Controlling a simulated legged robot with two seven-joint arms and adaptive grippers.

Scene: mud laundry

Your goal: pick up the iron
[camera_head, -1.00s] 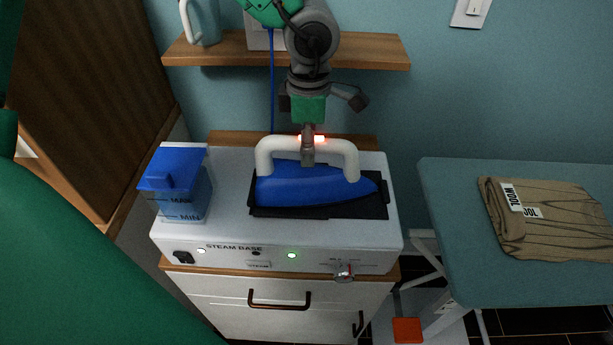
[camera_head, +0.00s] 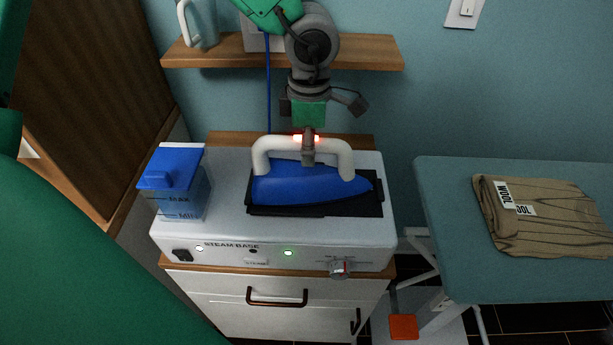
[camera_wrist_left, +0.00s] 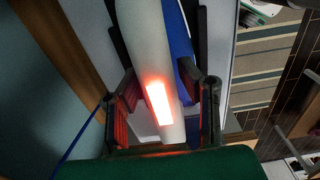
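The iron (camera_head: 307,186) has a blue body and a white arched handle. It rests on the dark pad (camera_head: 373,207) on top of the white steam base (camera_head: 222,230). My left gripper (camera_head: 308,158) comes down from above at the middle of the handle, one finger showing in front of it. In the left wrist view my left gripper (camera_wrist_left: 163,100) has its two dark fingers on either side of the white handle (camera_wrist_left: 150,60). The fingers look apart from the handle, with a gap on the right. A red glow lights the handle. My right gripper is not in view.
A blue-capped water tank (camera_head: 180,203) stands at the base's left. A wooden shelf (camera_head: 365,55) with a light jug (camera_head: 201,25) is behind. An ironing board (camera_head: 455,235) with a folded brown cloth (camera_head: 535,225) stands right. A blue cord (camera_head: 268,95) hangs behind.

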